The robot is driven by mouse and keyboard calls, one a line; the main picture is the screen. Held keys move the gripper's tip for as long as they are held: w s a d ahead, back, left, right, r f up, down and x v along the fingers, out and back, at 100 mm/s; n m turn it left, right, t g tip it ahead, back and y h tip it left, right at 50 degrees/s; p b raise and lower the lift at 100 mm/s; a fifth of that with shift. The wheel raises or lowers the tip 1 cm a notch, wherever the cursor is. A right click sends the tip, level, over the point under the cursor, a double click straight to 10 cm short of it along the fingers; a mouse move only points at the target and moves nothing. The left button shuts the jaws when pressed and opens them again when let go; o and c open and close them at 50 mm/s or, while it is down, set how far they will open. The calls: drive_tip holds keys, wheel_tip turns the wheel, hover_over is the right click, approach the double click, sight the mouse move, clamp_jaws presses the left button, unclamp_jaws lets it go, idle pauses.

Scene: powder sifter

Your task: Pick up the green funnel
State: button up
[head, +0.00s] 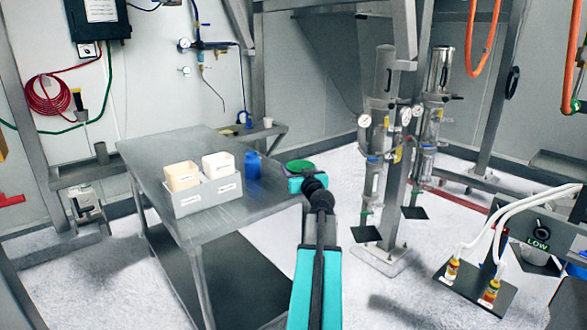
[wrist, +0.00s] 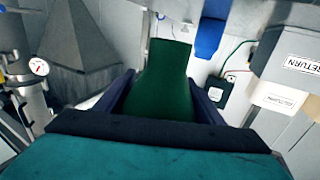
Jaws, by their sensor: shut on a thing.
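The green funnel (head: 300,165) is in my gripper (head: 301,181), near the right edge of the metal table in the head view. My arm and gripper partly hide it there. In the wrist view the dark green funnel (wrist: 166,85) sits between the two fingers of my gripper (wrist: 163,82), which are shut on it. Its narrower end points away from my wrist. In the head view it looks held at or above table height, but the gap beneath it is hidden.
The metal table (head: 185,145) bears a grey bin (head: 208,197) with two pale containers (head: 183,176), and a blue container (head: 253,165). Metal columns with gauges (head: 375,150) stand to the right. The tabletop behind the bin is bare.

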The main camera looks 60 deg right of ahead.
drive_tip(key=shift+v, duration=0.9)
drive_tip(key=shift+w+a, duration=0.1)
drive_tip(key=shift+w, duration=0.05)
